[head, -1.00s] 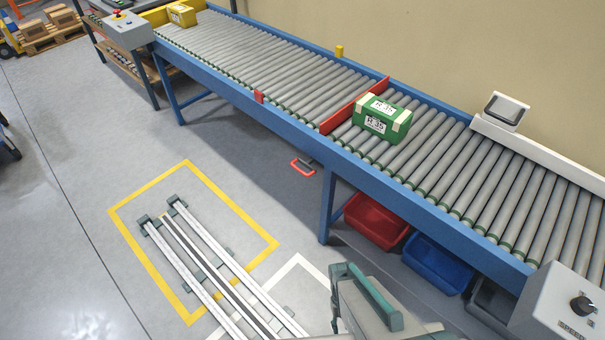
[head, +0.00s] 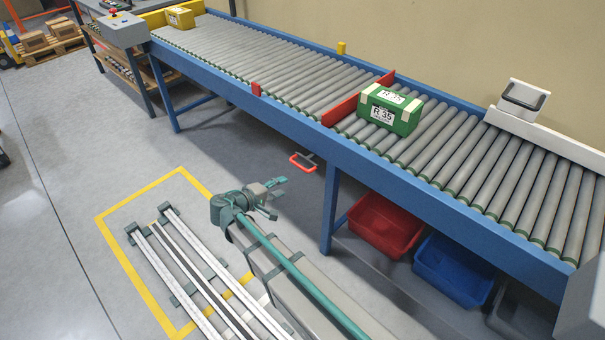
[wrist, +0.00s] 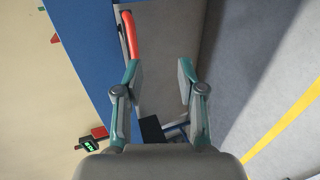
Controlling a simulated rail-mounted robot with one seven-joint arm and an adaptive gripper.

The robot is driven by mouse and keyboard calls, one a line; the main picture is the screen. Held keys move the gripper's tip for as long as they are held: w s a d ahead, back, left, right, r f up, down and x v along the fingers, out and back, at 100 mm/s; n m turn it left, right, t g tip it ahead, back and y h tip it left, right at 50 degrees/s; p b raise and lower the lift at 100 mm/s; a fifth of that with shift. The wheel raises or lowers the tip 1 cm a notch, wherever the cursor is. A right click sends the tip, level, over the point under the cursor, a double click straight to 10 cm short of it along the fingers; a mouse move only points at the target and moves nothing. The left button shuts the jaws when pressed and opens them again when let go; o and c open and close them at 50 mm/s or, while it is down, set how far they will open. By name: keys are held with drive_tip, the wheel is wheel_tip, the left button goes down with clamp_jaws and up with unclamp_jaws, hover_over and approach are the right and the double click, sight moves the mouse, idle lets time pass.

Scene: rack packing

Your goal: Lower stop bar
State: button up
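The red stop bar (head: 358,100) stands raised across the rollers, and a green box (head: 391,111) labelled R 35 sits against its right side. A red handle (head: 303,162) hangs below the conveyor's front edge; a red bar that looks like this handle shows in the wrist view (wrist: 130,36), by the left finger. Any link between handle and bar is hidden. My gripper (head: 277,188) is low in front of the conveyor, left of and below the handle in the head view. In the wrist view its fingers (wrist: 159,72) are wide apart with nothing between them.
Floor is clear left of the yellow-marked rail area.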

sight(302, 168)
drive_tip(key=shift+t+h, duration=0.5)
drive_tip(key=shift+h, duration=0.1)
drive_tip(key=w+d, duration=0.8)
drive_tip(key=shift+d+r, duration=0.2)
clamp_jaws()
